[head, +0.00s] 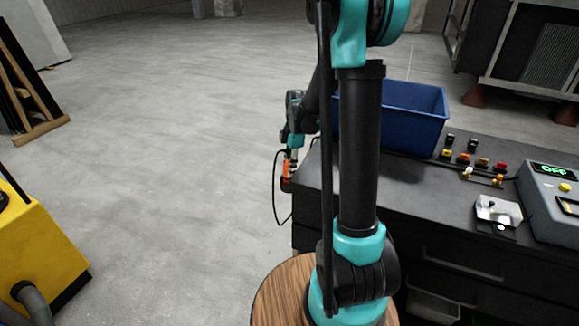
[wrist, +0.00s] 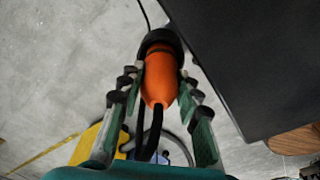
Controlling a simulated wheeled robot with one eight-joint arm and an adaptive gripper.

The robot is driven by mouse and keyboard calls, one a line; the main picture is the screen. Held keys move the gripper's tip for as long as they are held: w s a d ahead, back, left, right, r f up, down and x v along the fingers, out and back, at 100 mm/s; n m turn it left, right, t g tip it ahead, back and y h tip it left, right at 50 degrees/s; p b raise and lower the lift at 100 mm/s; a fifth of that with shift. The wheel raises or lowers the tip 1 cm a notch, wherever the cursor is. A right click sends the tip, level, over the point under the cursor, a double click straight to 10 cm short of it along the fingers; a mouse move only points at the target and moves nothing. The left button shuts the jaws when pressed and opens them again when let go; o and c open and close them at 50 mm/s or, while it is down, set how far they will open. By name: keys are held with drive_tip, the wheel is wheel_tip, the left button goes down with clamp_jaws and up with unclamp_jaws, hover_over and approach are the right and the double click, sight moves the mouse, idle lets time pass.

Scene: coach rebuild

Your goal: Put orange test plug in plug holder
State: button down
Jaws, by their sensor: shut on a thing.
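The orange test plug (head: 286,169) hangs in my gripper (head: 292,154), off the left edge of the bench and over the floor. A black cable loops down from it. In the wrist view the orange plug (wrist: 160,76) lies between my two fingers, which are shut on it; its dark end points away from them. A small whitish metal fixture (head: 499,211) stands on the bench at the right, well apart from my gripper. It may be the plug holder, but I cannot tell for sure.
The dark bench (head: 430,203) carries a blue bin (head: 412,120), several small coloured parts (head: 482,163) and a grey box (head: 556,205) reading OFF. A yellow machine (head: 38,250) stands at the lower left. The floor between is clear.

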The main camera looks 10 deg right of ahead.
drive_tip(key=shift+f, duration=0.55)
drive_tip(key=c, duration=1.3)
unclamp_jaws()
drive_tip(key=shift+c, duration=0.2)
drive_tip(key=shift+r, duration=0.1)
drive_tip(key=shift+w+d+r, duration=0.1)
drive_tip(key=shift+d+r, duration=0.1)
drive_tip(key=shift+r, duration=1.6)
drive_tip(key=shift+s+d+r, duration=0.1)
drive_tip(key=shift+d+r, duration=0.15)
drive_tip(key=shift+r, duration=1.55)
drive_tip(key=shift+w+d+r, duration=0.1)
drive_tip(key=shift+d+r, duration=0.1)
drive_tip(key=shift+r, duration=1.6)
